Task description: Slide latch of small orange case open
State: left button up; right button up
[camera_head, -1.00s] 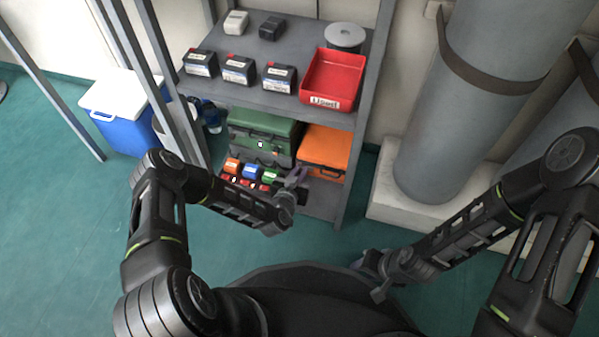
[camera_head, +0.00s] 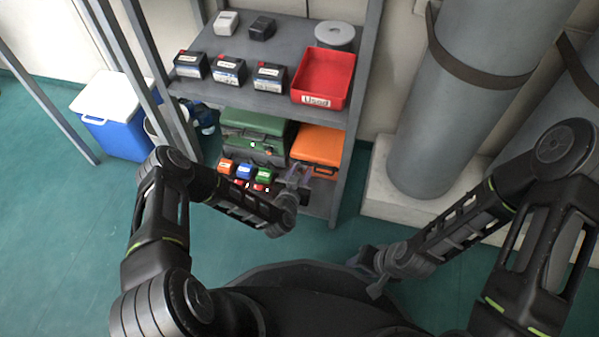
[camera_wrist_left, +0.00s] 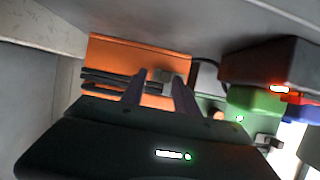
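The orange case (camera_head: 318,146) lies on the lower shelf, right of a larger green case (camera_head: 255,130). In the left wrist view, the orange case (camera_wrist_left: 115,55) shows dark bars and a small grey latch-like part (camera_wrist_left: 170,78) on its side. My left gripper (camera_head: 297,175) is in front of the orange case's lower left. In the left wrist view, its fingers (camera_wrist_left: 160,80) are apart, with the grey part showing between and behind their tips. I cannot tell whether they touch it. My right gripper (camera_head: 367,274) is low above the floor, apparently open and empty, away from the shelf.
Small orange, blue and green blocks (camera_head: 245,171) stand left of my left gripper. A red tray (camera_head: 325,77) and several dark boxes (camera_head: 229,70) sit on the shelf above. A shelf post (camera_head: 346,170) is just right of the orange case. A grey cylinder (camera_head: 465,110) stands further right.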

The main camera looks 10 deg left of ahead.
pick_arm(q)
jog(key=p+v, duration=0.3)
jog(key=v, duration=0.3)
jog(key=shift+s+r, duration=0.25)
jog(key=shift+s, duration=0.1)
jog(key=shift+s+r+p, duration=0.1)
jog(key=shift+s+p, duration=0.2)
jog(key=shift+s, duration=0.2)
jog(key=shift+r, duration=0.1)
